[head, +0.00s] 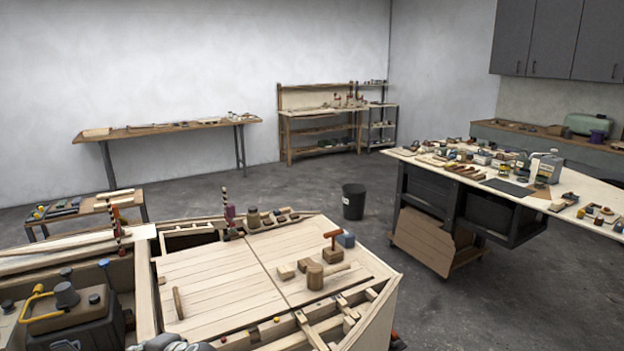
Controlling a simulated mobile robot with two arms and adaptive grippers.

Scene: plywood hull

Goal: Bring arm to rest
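Neither of my grippers can be made out in the head view, and neither arm shows clearly. The plywood hull (205,285) fills the lower left, with a planked deck and an open framed edge. A wooden mallet (316,277) lies on the deck near its right side, next to small wood blocks (286,272). A grey rounded item (172,343) shows at the bottom edge, cut off, and I cannot tell what it is.
A cluttered worktable (545,204) stands at the right. A black bin (353,202) stands on the floor behind the hull. A dark case with a yellow handle (68,318) sits at the lower left. Open concrete floor (290,190) lies between hull and back benches.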

